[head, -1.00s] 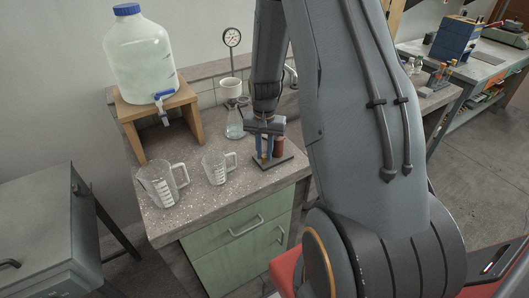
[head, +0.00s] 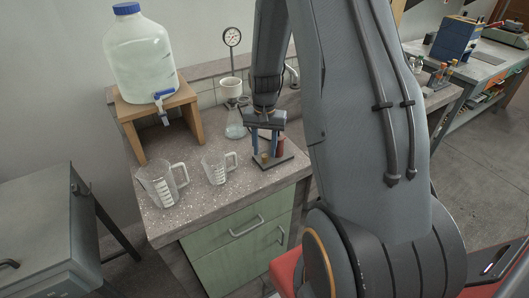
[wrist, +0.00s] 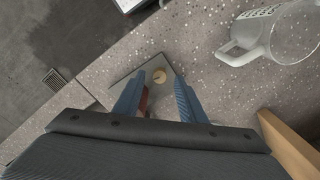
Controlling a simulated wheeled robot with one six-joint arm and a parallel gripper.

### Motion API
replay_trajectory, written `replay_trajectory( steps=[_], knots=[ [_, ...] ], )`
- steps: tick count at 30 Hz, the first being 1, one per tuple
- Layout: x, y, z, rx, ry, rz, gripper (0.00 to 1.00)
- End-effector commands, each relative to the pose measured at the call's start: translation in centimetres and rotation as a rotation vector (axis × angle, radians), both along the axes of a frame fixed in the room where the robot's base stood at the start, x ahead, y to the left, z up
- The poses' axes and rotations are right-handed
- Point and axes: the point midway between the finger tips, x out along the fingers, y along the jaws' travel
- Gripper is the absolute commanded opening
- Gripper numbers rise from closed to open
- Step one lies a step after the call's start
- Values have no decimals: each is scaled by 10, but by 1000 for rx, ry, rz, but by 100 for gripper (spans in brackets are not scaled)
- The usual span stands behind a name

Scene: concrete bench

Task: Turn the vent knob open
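A small round brass-coloured knob (wrist: 159,75), which looks like the vent knob, sits on a flat dark base plate (wrist: 123,88). It also shows low between the fingers in the head view (head: 264,158). A dark line crosses its top in the wrist view. My gripper (wrist: 159,80) points down over the plate, its blue fingers apart on either side of the knob. In the head view my gripper (head: 265,150) is above the plate. The fingers look clear of the knob, with nothing held. A red-brown cylinder (head: 278,146) stands on the plate, partly behind a finger.
Two clear measuring jugs (head: 158,184) (head: 216,167) stand to the left. A flask (head: 235,123) and a white cup (head: 230,88) are behind. A large water bottle (head: 140,57) sits on a wooden stand (head: 134,137). The bench front is clear.

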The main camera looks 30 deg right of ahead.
Motion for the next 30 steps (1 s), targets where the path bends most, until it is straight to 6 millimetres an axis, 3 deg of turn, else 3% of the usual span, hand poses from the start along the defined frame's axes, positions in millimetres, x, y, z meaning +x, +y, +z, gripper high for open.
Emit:
replay_trajectory(
  steps=[12, 26, 30],
  knots=[
    [1, 0, 54, -1, -2, 0, 37],
    [0, 1, 62, 0, 0, 2, 37],
    [-8, 16, 69, -3, -11, 53, 37]
  ],
)
